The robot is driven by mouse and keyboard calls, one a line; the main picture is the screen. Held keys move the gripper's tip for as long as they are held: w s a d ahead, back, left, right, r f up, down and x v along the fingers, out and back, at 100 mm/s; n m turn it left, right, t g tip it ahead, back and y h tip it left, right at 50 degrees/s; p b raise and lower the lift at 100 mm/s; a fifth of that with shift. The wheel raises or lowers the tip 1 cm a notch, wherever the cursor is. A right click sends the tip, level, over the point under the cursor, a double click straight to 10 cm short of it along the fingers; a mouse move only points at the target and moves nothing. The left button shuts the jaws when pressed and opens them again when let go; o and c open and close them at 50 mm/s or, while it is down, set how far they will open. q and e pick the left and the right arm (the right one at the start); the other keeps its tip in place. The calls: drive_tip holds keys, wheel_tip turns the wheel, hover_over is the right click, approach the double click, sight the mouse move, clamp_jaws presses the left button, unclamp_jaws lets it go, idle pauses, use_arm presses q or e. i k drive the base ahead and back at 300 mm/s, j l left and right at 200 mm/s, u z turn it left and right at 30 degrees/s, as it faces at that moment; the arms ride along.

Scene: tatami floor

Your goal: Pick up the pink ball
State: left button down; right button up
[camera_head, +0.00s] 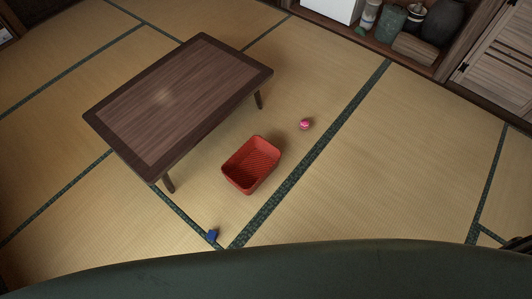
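The pink ball (305,124) lies on the tatami floor, right of the low table and up and to the right of the red basket. It is small and has a lighter mark on it. Nothing touches it. Neither of my grippers can be made out in this view. A dark piece at the lower right edge is cut off and too little shows to tell what it is.
A red basket (234,177) stands empty on the floor near the ball. A low wooden table (178,95) stands to the left. A small blue object (212,235) lies nearer me. Shelves with pots (391,22) line the back right. The floor right of the ball is clear.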

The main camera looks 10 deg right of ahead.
sight(304, 124)
drive_tip(key=i+l+u, duration=0.1)
drive_tip(key=l, duration=0.25)
drive_tip(key=i+l+u, duration=0.1)
drive_tip(key=l, duration=0.25)
drive_tip(key=i+l+u, duration=0.1)
drive_tip(key=i+l, duration=0.15)
drive_tip(key=l, duration=0.1)
